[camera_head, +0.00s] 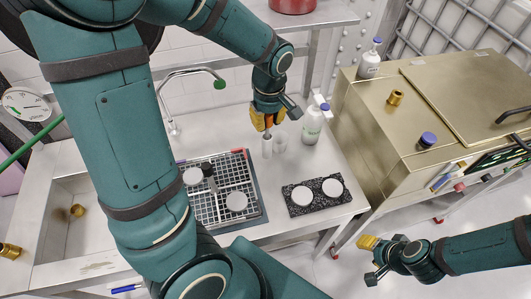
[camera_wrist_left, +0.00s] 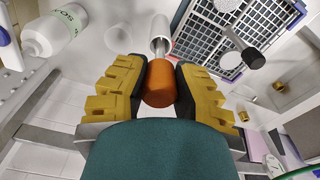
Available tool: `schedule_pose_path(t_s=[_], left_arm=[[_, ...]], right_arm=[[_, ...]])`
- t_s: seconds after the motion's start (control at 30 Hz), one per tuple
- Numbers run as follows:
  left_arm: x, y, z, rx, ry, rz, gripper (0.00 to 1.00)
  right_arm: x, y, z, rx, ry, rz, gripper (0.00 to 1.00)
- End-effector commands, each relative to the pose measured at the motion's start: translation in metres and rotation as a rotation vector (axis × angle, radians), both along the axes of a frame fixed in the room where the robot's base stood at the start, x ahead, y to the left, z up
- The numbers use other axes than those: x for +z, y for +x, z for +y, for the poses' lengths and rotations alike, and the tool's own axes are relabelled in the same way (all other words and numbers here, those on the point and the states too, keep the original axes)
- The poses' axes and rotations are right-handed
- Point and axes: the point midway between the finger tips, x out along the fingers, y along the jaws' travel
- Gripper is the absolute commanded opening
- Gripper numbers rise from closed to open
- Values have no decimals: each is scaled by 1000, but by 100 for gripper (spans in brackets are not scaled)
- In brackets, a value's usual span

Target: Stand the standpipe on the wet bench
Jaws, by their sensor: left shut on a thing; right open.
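My left gripper (camera_head: 265,122) is shut on an orange cylinder (camera_wrist_left: 160,85), gripped between its yellow pads. A thin metal rod runs from this cylinder toward a white tube (camera_wrist_left: 160,32); I cannot tell whether the rod enters it. In the head view the white tube (camera_head: 267,147) is below the left fingers, beside a second pale tube (camera_head: 280,140). I cannot tell for sure which part is the standpipe. The wet bench (camera_head: 235,254) is a pale counter with a sink at the left. My right gripper (camera_head: 368,245) is open and empty, off the bench's right side.
A gridded tray (camera_head: 222,187) holds white discs and a black-handled tool. A black mat (camera_head: 318,207) with two white discs lies right of it. A white bottle (camera_head: 312,126) stands behind. A curved tap (camera_head: 192,72) and a brass-coloured cabinet (camera_head: 375,135) flank the bench.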

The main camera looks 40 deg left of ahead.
Motion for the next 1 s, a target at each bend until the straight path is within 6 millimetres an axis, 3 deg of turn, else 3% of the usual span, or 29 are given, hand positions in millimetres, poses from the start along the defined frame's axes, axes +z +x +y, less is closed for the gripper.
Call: schedule_pose_path(t_s=[0.23, 0.47, 0.7, 1.0], left_arm=[[-45, -1, 0, 1, 1, 6, 0], [-62, -1, 0, 1, 0, 2, 0], [-93, -1, 0, 1, 0, 5, 0], [-96, 0, 0, 0, 0, 0, 0]], right_arm=[[-9, 0, 0, 0, -2, 1, 47], [-11, 0, 0, 0, -2, 0, 47], [-16, 0, 1, 0, -3, 1, 47], [-17, 0, 1, 0, -3, 1, 47]])
